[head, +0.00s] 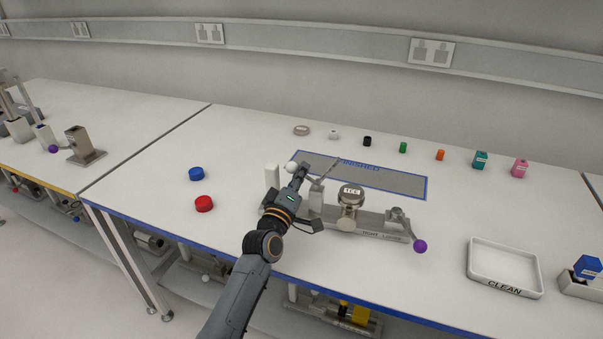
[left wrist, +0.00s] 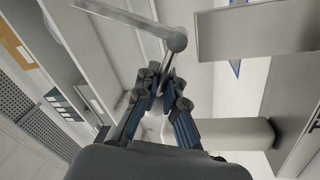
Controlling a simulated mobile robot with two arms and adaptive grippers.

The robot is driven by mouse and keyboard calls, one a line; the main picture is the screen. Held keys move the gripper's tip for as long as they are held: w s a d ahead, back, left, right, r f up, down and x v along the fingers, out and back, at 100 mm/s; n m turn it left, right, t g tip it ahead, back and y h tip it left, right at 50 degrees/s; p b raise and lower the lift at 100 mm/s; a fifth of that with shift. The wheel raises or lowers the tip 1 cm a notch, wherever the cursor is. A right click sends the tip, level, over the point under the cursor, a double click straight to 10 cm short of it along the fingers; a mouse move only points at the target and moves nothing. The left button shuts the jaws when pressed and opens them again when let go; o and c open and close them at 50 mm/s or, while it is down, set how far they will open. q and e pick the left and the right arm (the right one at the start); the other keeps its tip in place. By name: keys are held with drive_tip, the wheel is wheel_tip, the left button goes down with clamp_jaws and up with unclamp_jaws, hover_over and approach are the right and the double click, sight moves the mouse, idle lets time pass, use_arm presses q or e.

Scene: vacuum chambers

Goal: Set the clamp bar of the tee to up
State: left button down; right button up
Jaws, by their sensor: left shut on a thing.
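The tee (head: 350,194) is a metal part with a round cap marked TEE, seated on a grey metal fixture (head: 345,222). Its clamp bar (head: 325,171) is a thin grey bar rising obliquely to the right at the fixture's left end. It also shows as a flat bar with a rounded end in the left wrist view (left wrist: 135,24). My left gripper (head: 301,172) is at that end, its fingertips closed on the clamp bar's thin stem just below the rounded end (left wrist: 165,76). A white ball (head: 291,166) shows beside the fingers. My right gripper is not in view.
A lever with a purple ball (head: 420,246) is at the fixture's right end, by the TIGHT and LOOSE labels. The FINISHED mat (head: 405,186) lies behind. A white CLEAN tray (head: 483,275) stands right. Red (head: 204,204) and blue (head: 196,174) caps lie left.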

use_arm(q)
drive_tip(key=shift+f, duration=0.1)
drive_tip(key=c, duration=1.5)
unclamp_jaws()
drive_tip(key=shift+a, duration=0.1)
drive_tip(key=shift+o, duration=0.2)
drive_tip(key=v, duration=1.2)
